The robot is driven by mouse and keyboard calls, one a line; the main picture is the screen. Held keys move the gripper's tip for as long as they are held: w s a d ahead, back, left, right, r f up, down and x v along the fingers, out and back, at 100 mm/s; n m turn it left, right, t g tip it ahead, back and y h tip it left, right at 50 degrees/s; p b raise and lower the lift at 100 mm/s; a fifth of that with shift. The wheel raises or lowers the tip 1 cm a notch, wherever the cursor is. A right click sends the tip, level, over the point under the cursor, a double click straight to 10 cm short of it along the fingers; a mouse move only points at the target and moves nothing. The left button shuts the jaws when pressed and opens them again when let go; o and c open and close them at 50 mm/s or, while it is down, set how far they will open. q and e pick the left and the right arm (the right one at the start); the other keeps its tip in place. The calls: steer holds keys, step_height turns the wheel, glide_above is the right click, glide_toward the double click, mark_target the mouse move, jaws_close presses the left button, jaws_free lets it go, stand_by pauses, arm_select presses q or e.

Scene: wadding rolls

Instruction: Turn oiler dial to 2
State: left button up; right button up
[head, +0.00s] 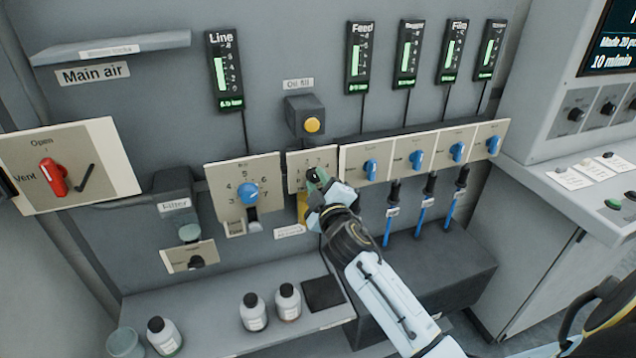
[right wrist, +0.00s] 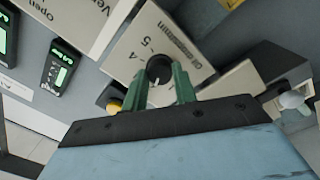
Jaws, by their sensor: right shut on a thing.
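I cannot tell which number the dial points to. My left gripper is not in view.
A plate with a blue knob (head: 248,193) stands close to the left of the oiler plate. A row of blue valves (head: 371,170) is close on the right. The oil fill block (head: 305,112) with a yellow button is above. Bottles (head: 253,313) stand on the shelf below.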

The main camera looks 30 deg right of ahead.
steer(key=o, duration=1)
steer(key=v, duration=1.3)
steer(key=shift+s, duration=0.2)
